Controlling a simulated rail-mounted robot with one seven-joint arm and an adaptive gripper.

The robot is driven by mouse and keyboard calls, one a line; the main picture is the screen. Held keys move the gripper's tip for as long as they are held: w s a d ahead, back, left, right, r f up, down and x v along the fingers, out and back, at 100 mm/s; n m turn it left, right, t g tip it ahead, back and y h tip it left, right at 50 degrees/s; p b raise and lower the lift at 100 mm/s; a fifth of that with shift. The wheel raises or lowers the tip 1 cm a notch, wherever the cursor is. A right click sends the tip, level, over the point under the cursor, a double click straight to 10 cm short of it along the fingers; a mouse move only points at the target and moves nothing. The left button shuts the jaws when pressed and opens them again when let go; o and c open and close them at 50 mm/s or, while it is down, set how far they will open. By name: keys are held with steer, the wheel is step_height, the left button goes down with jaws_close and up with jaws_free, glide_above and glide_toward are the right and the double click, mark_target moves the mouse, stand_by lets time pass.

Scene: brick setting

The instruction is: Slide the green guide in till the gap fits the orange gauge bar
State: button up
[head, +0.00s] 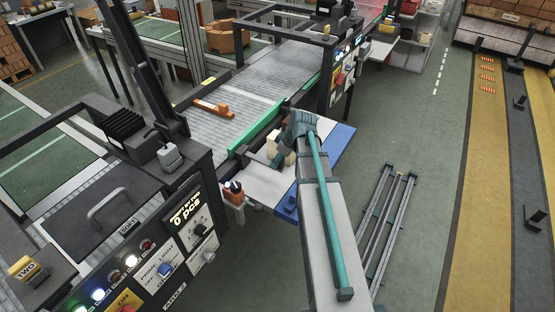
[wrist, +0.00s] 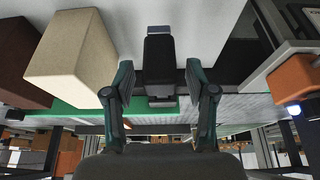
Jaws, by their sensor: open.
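The green guide (head: 256,130) is a long upright strip along the near side of the roller conveyor in the head view. It also shows as a green band (wrist: 75,113) behind the fingers in the wrist view. The orange gauge bar (head: 212,108) lies on the rollers, apart from the guide. In the wrist view my gripper (wrist: 160,78) is open, one finger on each side of a black handle-like block (wrist: 160,55) with a grey end. I cannot tell whether the fingers touch it. In the head view my arm hides most of this spot.
A beige block (wrist: 75,58) and a dark brown block (wrist: 22,62) stand left of the fingers in the wrist view. An orange box (wrist: 294,78) is at the right. A control panel (head: 190,226) stands at the near left. The conveyor rollers (head: 240,88) are mostly clear.

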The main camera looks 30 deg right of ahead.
steer(key=shift+x, duration=0.8)
jaws_close()
